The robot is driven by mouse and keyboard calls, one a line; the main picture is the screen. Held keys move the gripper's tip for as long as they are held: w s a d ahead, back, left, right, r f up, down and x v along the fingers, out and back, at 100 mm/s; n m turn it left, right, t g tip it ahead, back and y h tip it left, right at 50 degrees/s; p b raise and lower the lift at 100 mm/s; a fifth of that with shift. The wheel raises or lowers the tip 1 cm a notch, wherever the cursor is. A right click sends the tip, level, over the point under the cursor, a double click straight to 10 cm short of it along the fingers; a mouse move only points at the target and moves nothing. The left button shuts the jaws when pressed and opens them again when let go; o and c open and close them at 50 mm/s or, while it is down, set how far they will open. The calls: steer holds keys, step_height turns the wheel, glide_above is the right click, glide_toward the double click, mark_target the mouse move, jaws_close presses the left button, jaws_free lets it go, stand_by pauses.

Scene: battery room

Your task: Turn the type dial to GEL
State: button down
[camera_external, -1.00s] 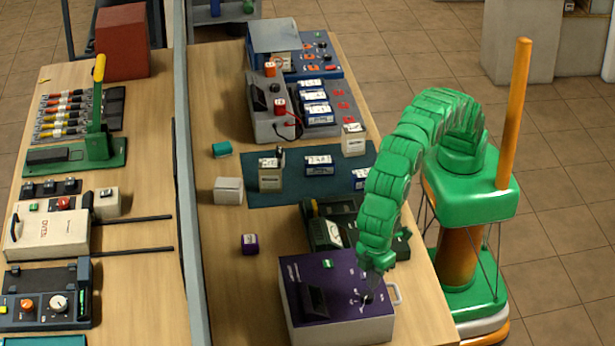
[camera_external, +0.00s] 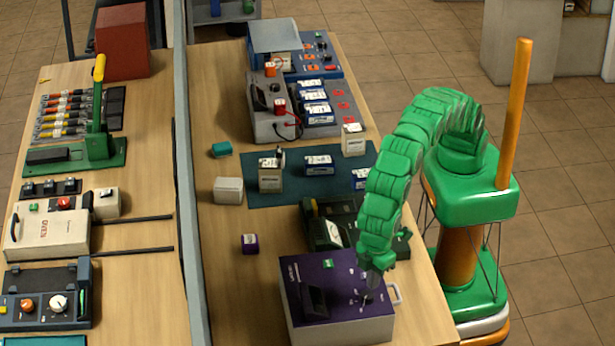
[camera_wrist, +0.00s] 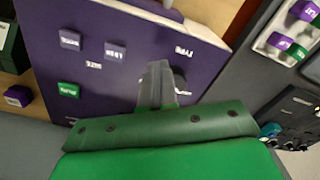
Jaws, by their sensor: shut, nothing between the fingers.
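The purple-topped charger box (camera_external: 335,270) stands at the near end of the right bench. In the external view my gripper (camera_external: 370,285) points down over the right part of its purple panel, where the type dial would be hidden or too small to make out. In the wrist view my gripper (camera_wrist: 157,82) is shut with nothing between the fingers, its tips at the purple panel (camera_wrist: 130,25). Dark and pale marks show just right of the fingers, but I cannot tell the dial's pointer. The panel's small labels look upside down or mirrored, and I cannot read GEL.
A green button (camera_wrist: 68,90) sits on the panel in the wrist view. A dark green meter unit (camera_external: 330,225) stands just behind the box. A small purple block (camera_external: 250,243) lies to its left.

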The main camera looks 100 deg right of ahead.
mark_target(386, 294)
steer(key=f, duration=0.2)
steer(key=shift+s+d+f+h, duration=0.2)
steer(key=shift+s+f+h, duration=0.1)
steer(key=shift+s+a, duration=0.65)
steer(key=shift+s, duration=0.05)
steer(key=shift+s+a, duration=0.15)
steer(key=shift+a, duration=0.5)
steer(key=shift+s+d, duration=0.1)
steer(key=shift+s, duration=0.05)
steer(key=shift+s+d+f, duration=0.1)
steer(key=shift+s+d, duration=0.05)
steer(key=shift+s, duration=0.15)
steer(key=shift+w+r, duration=0.2)
steer(key=shift+r, duration=1.1)
steer(key=shift+w+r, duration=0.2)
steer(key=shift+r, duration=1.05)
steer(key=shift+w+r, duration=0.2)
steer(key=shift+r, duration=1.1)
steer(key=shift+r, duration=0.1)
